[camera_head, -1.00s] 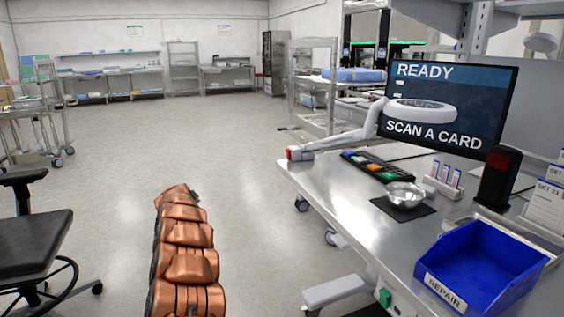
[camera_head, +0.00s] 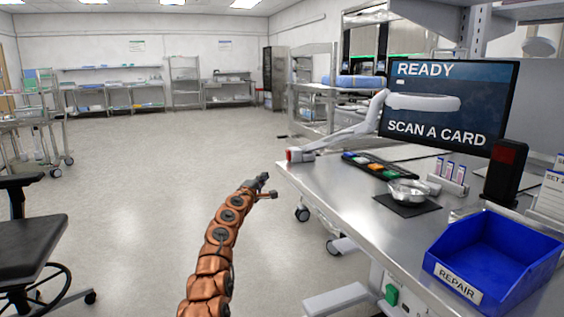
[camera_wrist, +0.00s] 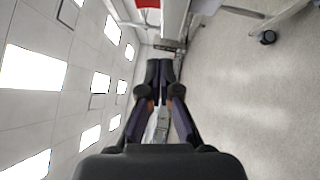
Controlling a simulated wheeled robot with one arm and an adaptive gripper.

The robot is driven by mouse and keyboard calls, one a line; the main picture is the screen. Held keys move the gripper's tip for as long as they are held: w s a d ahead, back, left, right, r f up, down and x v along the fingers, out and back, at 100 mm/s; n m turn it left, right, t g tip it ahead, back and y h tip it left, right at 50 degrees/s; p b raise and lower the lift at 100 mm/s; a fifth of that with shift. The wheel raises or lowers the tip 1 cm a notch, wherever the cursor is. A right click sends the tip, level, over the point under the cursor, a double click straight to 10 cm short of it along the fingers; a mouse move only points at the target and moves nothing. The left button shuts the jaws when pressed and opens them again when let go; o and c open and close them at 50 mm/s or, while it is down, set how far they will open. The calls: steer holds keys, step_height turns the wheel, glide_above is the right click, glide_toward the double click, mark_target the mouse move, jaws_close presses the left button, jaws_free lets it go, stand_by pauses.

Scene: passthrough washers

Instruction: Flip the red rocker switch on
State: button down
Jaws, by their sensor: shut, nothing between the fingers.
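A red patch (camera_wrist: 147,3) shows at the top edge of that view, cut off.
The steel bench (camera_head: 345,205) holds a magnifier lamp (camera_head: 423,102), a tray of coloured parts (camera_head: 377,167), a metal bowl (camera_head: 408,190), a blue bin (camera_head: 490,262) and a monitor (camera_head: 450,105). A chair (camera_head: 30,235) stands at left. The floor between is clear.

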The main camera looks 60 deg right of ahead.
mark_target(282, 164)
steer(key=shift+s+a+r+n+h, duration=0.1)
steer(key=shift+a+r+n+h, duration=0.1)
steer(key=shift+r, duration=0.3)
steer(key=shift+a+r+n+h, duration=0.1)
steer(key=shift+a+r+n, duration=0.1)
steer(key=shift+r, duration=0.25)
steer(key=shift+d, duration=0.2)
steer(key=shift+s+r+p+x, duration=0.15)
steer(key=shift+s+p+x, duration=0.2)
steer(key=shift+x, duration=1.75)
steer(key=shift+s+r+p+x, duration=0.2)
steer(key=shift+s+x, duration=0.3)
steer(key=shift+x, duration=1.55)
steer(key=shift+s+r+p+x, duration=0.1)
steer(key=shift+s+p+x, duration=0.3)
steer(key=shift+x, duration=1.7)
steer(key=shift+d, duration=0.2)
steer(key=shift+r, duration=0.1)
